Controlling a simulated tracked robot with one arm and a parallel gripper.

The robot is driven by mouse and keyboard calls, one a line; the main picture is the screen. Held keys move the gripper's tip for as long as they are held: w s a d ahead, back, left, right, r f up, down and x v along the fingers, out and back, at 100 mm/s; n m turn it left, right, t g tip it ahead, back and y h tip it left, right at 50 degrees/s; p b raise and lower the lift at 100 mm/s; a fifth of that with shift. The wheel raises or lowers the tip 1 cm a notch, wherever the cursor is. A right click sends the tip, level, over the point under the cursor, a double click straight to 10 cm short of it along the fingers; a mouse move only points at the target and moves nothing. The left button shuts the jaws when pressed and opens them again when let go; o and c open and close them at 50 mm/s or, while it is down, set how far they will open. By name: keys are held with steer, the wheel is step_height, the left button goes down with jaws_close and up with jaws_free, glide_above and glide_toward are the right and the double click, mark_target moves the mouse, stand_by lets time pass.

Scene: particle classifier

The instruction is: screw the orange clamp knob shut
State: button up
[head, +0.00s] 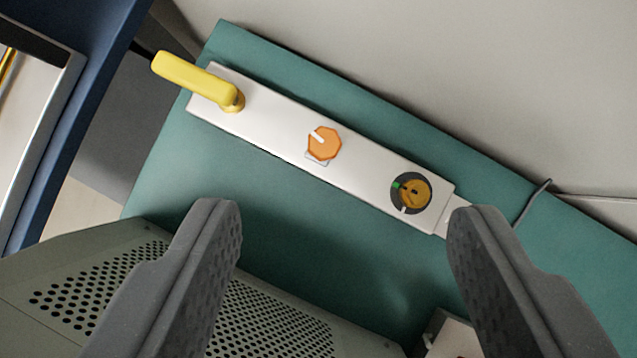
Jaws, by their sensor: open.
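The orange clamp knob (323,144) is a small faceted knob with a white pointer mark toward its upper left. It sits in the middle of a white panel strip (270,131) that runs slantwise across a teal surface. My gripper (345,215) is open, its two dark grey fingers spread wide at the lower left and lower right. The knob lies beyond the fingertips, between them in the picture, and neither finger appears to touch it. Nothing is held.
A yellow lever handle (195,79) stands at the strip's left end. A round dial with an orange-yellow centre (413,193) is at its right end, close to my right finger in the picture. A perforated grey-green housing (265,322) lies below. A blue frame (85,90) is at left.

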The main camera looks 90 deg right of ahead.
steer(key=n+g, duration=0.1)
steer(key=g, duration=0.1)
glide_toward(324, 144)
steer(key=x, duration=0.9)
steer(key=shift+p, duration=0.3)
steer(key=shift+d, duration=0.1)
steer(key=c, duration=1)
steer(key=shift+d, duration=0.3)
steer(key=shift+a+r, duration=0.1)
steer(key=shift+a, duration=0.15)
